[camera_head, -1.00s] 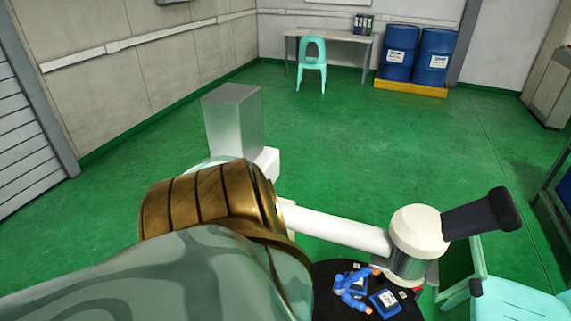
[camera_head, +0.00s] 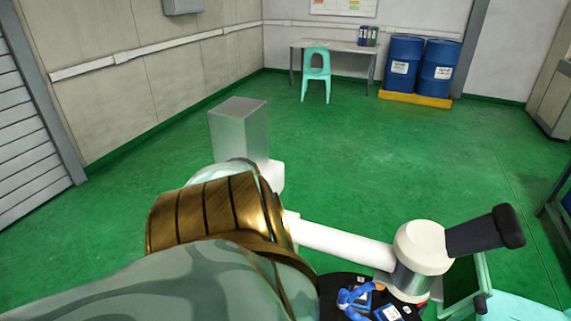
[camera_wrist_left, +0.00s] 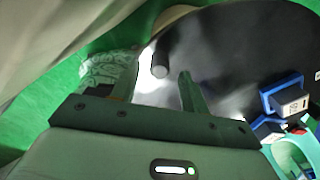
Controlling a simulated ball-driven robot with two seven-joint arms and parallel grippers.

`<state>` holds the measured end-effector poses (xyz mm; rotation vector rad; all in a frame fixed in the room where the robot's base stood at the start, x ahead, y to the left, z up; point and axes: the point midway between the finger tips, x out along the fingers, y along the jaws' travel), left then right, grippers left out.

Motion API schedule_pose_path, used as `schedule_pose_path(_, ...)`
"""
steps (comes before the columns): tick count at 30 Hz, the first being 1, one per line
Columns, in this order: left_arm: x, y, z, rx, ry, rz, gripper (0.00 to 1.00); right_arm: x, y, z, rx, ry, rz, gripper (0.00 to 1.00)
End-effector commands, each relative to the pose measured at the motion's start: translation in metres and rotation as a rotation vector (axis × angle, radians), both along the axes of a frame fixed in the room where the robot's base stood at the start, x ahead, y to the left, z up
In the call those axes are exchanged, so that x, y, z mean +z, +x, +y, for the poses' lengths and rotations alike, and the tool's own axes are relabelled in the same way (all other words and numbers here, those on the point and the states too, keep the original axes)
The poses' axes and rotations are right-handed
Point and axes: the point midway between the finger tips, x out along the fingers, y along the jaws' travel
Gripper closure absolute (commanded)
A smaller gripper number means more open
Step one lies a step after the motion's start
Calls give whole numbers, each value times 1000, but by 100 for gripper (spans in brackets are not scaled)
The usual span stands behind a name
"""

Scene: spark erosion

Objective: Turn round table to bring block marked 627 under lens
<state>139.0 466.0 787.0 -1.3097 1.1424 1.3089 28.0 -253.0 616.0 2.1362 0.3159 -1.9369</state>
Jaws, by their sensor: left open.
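The black round table (camera_head: 338,281) shows at the bottom edge in the head view, partly behind my left arm. In the left wrist view its dark top (camera_wrist_left: 235,50) fills the upper right. Blue-framed blocks (camera_head: 388,313) sit on it; one blue-framed block (camera_wrist_left: 285,100) with a white label shows at the right of the wrist view. The numbers are too small to read. A white arm with the lens head (camera_head: 420,250) hangs over the table. My left gripper (camera_wrist_left: 157,88) is open, with a dark upright peg (camera_wrist_left: 160,62) between and beyond its fingers. My right gripper is out of view.
A grey metal block (camera_head: 240,130) stands behind my left arm. A dark eyepiece (camera_head: 485,230) sticks out right of the lens head. A turquoise chair (camera_head: 510,308) is at bottom right. Green floor beyond is clear up to the desk, far chair and blue drums (camera_head: 420,65).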

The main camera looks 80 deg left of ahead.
Motion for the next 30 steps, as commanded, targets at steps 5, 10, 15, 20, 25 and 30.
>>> schedule_pose_path(5,56,0,1,-2,1,-1,55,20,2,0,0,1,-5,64)
schedule_pose_path(10,96,0,1,-1,1,0,55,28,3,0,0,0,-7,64)
schedule_pose_path(15,120,0,1,-1,1,0,55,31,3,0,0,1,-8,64)
schedule_pose_path(20,128,0,0,-1,0,0,55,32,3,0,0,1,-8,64)
schedule_pose_path(25,128,0,0,-1,0,1,55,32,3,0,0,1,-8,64)
schedule_pose_path(30,128,0,0,-1,0,1,55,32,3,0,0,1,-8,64)
